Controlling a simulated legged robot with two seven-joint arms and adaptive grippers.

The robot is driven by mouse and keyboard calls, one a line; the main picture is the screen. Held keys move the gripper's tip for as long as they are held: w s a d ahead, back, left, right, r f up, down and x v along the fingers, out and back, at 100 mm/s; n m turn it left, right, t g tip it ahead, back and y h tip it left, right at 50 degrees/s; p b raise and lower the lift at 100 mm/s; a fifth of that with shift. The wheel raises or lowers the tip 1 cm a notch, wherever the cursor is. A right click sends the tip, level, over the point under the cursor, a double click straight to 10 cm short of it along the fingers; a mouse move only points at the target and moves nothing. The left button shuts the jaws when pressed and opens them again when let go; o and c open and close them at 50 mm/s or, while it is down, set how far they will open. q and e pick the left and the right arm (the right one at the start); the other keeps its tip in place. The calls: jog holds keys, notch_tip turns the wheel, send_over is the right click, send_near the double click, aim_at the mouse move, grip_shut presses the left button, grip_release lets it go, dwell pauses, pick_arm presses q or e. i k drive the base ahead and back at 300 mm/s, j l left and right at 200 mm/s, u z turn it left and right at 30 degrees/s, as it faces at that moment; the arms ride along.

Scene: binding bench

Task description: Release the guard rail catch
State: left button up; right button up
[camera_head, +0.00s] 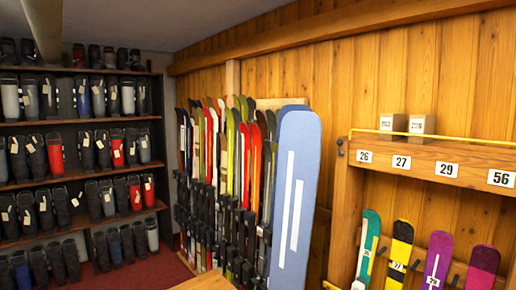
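A thin yellow rail (455,138) runs along the top of the wooden rack (400,150) on the right. Its left end bends down at the rack's left corner. A small dark fitting (340,147) sits on the post just below and left of that end; it is too small to tell whether it is the catch or how it is set. Neither of my grippers is in view.
Number tags, including 29 (447,169), line the rack's front; two small blocks (392,124) stand on top. Colourful boards (401,250) hang below. Skis and a large blue board (294,200) stand left of it. Boot shelves (80,122) fill the left wall. A wooden surface (205,281) shows at the bottom.

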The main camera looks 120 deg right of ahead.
aim_at(341, 153)
jog(key=z, duration=4.4)
jog(key=i, duration=1)
jog(key=i+j, duration=0.1)
jog(key=i, duration=0.95)
jog(key=l+z, duration=0.05)
